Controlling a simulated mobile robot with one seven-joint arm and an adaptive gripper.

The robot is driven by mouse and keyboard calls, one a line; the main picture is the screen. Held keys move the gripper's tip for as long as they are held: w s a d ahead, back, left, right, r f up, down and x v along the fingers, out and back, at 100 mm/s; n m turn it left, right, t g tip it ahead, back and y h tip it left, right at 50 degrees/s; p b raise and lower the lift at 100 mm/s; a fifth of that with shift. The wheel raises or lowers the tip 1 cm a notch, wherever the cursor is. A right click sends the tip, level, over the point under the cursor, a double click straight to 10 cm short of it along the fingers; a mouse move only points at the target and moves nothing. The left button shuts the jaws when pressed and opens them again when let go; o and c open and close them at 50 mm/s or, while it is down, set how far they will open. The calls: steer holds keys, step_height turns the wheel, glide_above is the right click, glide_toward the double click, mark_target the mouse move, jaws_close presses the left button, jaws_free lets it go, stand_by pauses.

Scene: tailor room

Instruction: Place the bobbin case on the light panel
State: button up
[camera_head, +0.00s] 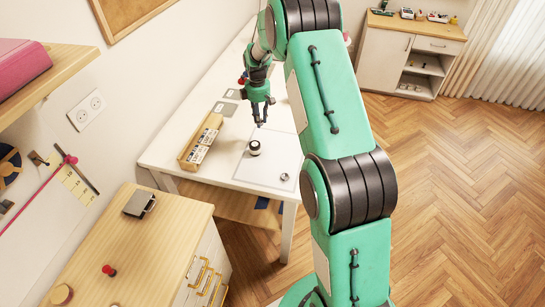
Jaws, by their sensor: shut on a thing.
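The light panel (248,177) is a flat pale square with a thin grey border, lying on the white table. A round black-and-white thing (254,148) stands on its left part. A small silvery round thing (284,177) sits near its front right corner. My green gripper (260,121) points down above the back of the panel, its fingers close together. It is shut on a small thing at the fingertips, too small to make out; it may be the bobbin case. The gap between fingertips and table is hard to judge.
A wooden box (187,154) with pale cards stands left of the panel on the white table (160,150). Grey flat pieces (225,108) lie behind. The panel's middle right is clear. A wooden cabinet (150,250) stands in front, and my arm hides the right side.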

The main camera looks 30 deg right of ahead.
steer(key=shift+f, duration=0.1)
glide_above(261, 140)
steer(key=shift+a+f, duration=0.15)
steer(key=shift+f, duration=2.9)
steer(key=shift+f+b, duration=0.45)
steer(key=shift+f, duration=1.4)
steer(key=shift+f, duration=0.1)
steer(key=o, duration=1)
step_height(261, 140, up, 12)
steer(key=p, duration=0.1)
